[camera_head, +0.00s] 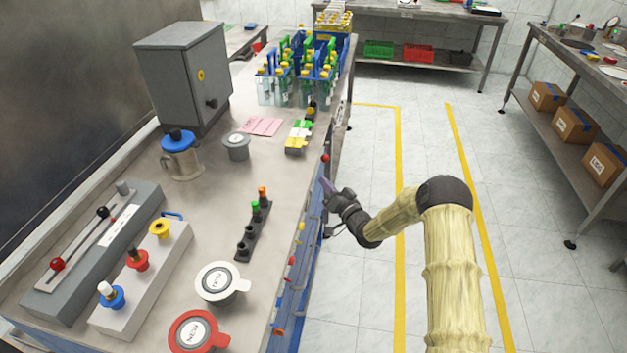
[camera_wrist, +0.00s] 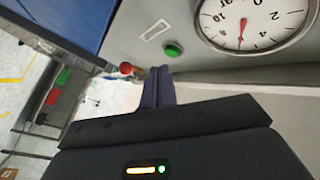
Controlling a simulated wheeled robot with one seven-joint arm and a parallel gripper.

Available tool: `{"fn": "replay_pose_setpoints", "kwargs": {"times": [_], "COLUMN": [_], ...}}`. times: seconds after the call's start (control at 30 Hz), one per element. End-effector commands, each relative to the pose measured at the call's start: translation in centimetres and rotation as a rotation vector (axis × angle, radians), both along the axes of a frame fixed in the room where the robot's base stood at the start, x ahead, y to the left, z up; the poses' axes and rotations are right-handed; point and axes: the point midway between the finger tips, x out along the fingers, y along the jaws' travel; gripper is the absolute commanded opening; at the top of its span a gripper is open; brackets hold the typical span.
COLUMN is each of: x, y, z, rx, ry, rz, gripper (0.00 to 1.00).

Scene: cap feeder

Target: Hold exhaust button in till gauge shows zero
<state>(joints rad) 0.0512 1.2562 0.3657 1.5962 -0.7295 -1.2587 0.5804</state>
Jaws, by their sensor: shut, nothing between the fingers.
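A round white gauge (camera_wrist: 255,22) with black numbers shows in the wrist view at top right, cut off by the frame's top edge. Its red needle points toward the lower edge of the picture, among the printed numbers; the exact reading is not clear. A green round button (camera_wrist: 173,48) sits on the grey panel beside the gauge. A red round knob (camera_wrist: 126,68) shows at the panel's left edge. No lettering tells which one is the exhaust button. My gripper (camera_wrist: 158,75) is shut and empty, its fingertips just below the green button in the picture; contact is not evident. My gripper (camera_head: 326,184) is beside the bench front.
The bench (camera_head: 215,200) carries a grey cabinet (camera_head: 185,75), a control box with coloured knobs (camera_head: 145,280), a black strip of small posts (camera_head: 253,230) and round lidded pots. Several small coloured knobs line the bench's front. The tiled floor to the right is open.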

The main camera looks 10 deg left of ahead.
Motion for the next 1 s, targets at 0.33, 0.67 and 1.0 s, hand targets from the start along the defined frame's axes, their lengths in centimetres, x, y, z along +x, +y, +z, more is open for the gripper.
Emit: {"fn": "replay_pose_setpoints", "kwargs": {"times": [0.33, 0.67, 1.0], "x": [0.0, 0.0, 0.01], "y": [0.0, 0.0, 0.81], "z": [0.0, 0.0, -0.02], "rx": [0.0, 0.0, 0.0], "ry": [0.0, 0.0, 0.0], "rz": [0.0, 0.0, 0.0], "gripper": [0.0, 0.0, 0.0]}}
